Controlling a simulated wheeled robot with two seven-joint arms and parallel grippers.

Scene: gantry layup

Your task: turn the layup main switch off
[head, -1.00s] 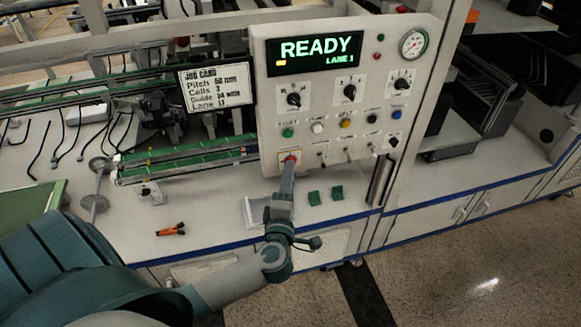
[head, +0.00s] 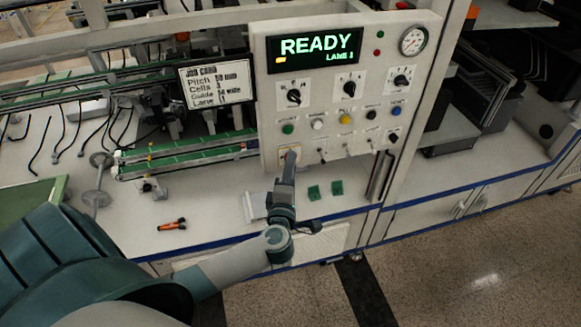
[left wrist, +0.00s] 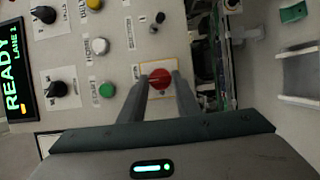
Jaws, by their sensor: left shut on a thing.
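The main switch is a red knob (left wrist: 160,78) on a yellow-edged plate, at the lower left corner of the control panel (head: 265,120). My left gripper (left wrist: 160,85) is at the knob, with one finger on each side of it, shut on it. In the head view the left gripper (head: 289,158) reaches up to the panel's lower left corner and hides the knob. The display (head: 315,50) reads READY, LANE 1 in green. My right gripper is not in view.
Green, white, yellow, black and blue buttons and small toggles sit just above and right of the switch. A job card (head: 216,83) stands left of the panel.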

